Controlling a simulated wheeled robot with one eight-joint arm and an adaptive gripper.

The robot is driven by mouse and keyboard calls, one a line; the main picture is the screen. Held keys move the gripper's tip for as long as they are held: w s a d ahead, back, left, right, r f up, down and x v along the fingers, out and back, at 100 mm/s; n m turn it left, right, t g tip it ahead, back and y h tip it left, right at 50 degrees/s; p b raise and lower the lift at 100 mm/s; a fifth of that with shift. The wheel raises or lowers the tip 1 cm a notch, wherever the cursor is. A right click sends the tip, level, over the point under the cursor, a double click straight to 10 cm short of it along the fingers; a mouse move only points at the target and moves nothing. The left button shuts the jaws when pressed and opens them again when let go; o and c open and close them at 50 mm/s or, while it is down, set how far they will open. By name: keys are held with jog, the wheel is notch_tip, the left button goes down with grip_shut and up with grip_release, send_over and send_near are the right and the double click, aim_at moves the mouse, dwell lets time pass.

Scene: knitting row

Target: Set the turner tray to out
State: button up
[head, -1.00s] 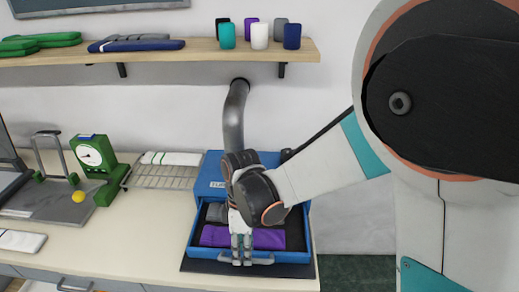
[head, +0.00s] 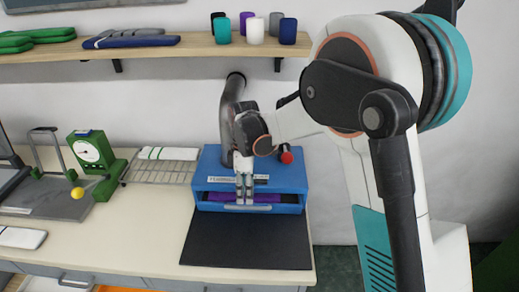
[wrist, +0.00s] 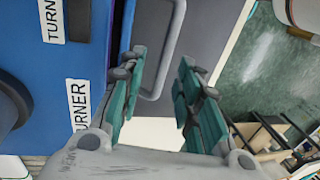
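The turner (head: 285,178) is a blue box with a white label, at the back right of the counter in the head view. It also shows in the wrist view (wrist: 70,70). Its blue tray (head: 290,209) sits almost fully in, with purple fabric (head: 275,198) showing in the slot above its front. The tray's grey bar handle (head: 262,207) also shows in the wrist view (wrist: 178,35). My gripper (head: 244,200) points down in front of the tray front, at the handle. In the wrist view its fingers (wrist: 162,95) stand apart, with the handle seen between and beyond them.
A bare dark mat (head: 245,240) lies in front of the turner. A red knob (head: 286,157) is at its right rear. A wire rack (head: 160,173), a green dial device (head: 92,155) and a yellow ball (head: 77,193) stand left. A shelf (head: 190,47) runs above.

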jog(key=w+d+r+t+p, duration=0.1)
jog(key=w+d+r+t, duration=0.1)
jog(key=r, duration=0.4)
jog(key=w+d+r+m+t+p, duration=0.1)
jog(key=w+d+r+t, duration=0.1)
jog(key=r, duration=0.4)
jog(key=shift+d+p, duration=0.3)
